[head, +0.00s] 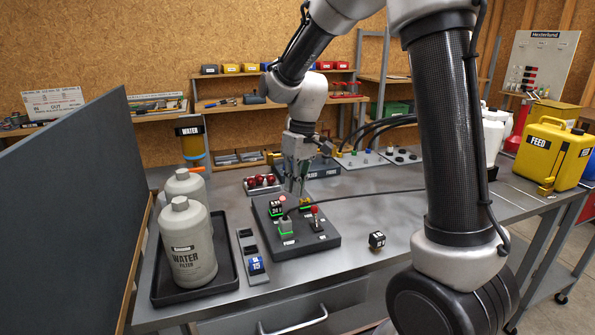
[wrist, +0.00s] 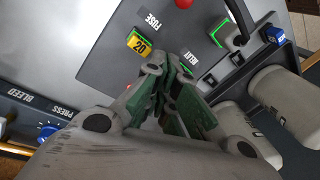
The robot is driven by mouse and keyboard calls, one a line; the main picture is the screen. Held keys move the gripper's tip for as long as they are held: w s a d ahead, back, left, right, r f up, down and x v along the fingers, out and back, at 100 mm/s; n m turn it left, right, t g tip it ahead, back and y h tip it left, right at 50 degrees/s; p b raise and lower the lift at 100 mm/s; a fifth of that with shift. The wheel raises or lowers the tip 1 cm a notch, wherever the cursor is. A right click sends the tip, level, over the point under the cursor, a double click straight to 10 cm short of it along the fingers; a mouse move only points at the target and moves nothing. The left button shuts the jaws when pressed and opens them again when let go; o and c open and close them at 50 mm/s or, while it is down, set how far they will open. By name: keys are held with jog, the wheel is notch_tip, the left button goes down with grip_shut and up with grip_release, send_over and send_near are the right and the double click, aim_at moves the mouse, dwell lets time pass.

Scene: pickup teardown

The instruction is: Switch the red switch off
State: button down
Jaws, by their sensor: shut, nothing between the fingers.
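On a dark board (head: 270,240) on the grey bench, a lever with a red knob (head: 314,210) stands upright at the right. The red knob also shows at the top edge of the wrist view (wrist: 184,3). My gripper (head: 297,191) points down above the back of the board, shut and empty, left of and behind the red knob. In the wrist view its fingers (wrist: 172,68) hide part of the board.
A yellow fuse (wrist: 139,43) sits near my fingers. A green-edged plug (head: 286,227) with a black cable sits at the board's front left. Water filter bottles (head: 188,250) stand in a black tray at left. A small black cube (head: 377,240) lies right of the board.

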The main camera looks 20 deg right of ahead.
aim_at(316, 217)
jog(key=f, duration=0.3)
jog(key=shift+s+a+f, duration=0.15)
jog(key=shift+a+f, duration=0.15)
jog(key=shift+f, duration=0.1)
jog(key=shift+s+d+r, duration=0.35)
jog(key=shift+s, duration=0.25)
jog(key=shift+s+d+r, duration=0.35)
jog(key=shift+s, duration=0.2)
jog(key=shift+s+d+r, duration=0.15)
jog(key=shift+s+d, duration=0.1)
jog(key=shift+s, duration=0.25)
